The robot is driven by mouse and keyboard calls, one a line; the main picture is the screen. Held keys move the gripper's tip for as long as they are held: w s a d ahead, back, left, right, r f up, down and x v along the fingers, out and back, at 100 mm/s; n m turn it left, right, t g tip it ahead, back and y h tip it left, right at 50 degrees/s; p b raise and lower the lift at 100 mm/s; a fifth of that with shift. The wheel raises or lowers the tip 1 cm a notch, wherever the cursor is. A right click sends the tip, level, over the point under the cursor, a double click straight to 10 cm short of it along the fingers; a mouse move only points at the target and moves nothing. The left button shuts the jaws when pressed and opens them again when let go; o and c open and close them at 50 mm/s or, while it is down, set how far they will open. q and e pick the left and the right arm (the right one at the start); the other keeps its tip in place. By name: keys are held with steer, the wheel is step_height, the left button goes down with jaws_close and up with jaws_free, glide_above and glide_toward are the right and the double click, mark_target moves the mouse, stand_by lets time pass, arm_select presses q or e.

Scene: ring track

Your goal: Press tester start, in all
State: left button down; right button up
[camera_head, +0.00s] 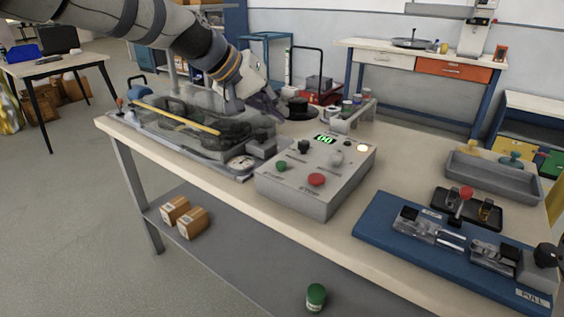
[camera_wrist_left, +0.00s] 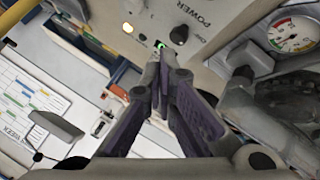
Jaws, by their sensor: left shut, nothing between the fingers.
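The tester is a grey box (camera_head: 315,178) on the workbench. Its sloped top carries a green START button (camera_head: 281,166), a red STOP button (camera_head: 316,179), a black knob (camera_head: 303,146), a lit green display (camera_head: 325,139) and a glowing lamp (camera_head: 362,148). My left gripper (camera_head: 278,113) is shut and empty, above the bench behind the tester, apart from the START button. In the left wrist view its closed fingertips (camera_wrist_left: 160,58) partly cover the display; the POWER knob (camera_wrist_left: 179,34) and lamp (camera_wrist_left: 128,27) show, START does not. My right gripper is out of view.
A grey fixture with a yellow rod (camera_head: 177,117) and a round gauge (camera_head: 241,162) stands left of the tester. A blue clamp board (camera_head: 385,232) and a grey tray (camera_head: 492,177) are to the right. Small jars (camera_head: 347,106) stand behind. Bare benchtop lies right of the tester.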

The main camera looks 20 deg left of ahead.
arm_select(q)
steer(key=b, duration=0.1)
glide_above(281, 166)
steer(key=w+a, duration=0.1)
steer(key=w, duration=0.1)
steer(key=f, duration=0.6)
steer(key=shift+s, duration=0.25)
steer(key=shift+f, duration=1)
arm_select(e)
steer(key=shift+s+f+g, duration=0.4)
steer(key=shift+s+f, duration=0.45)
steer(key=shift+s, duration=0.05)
arm_select(q)
steer(key=shift+f, duration=0.4)
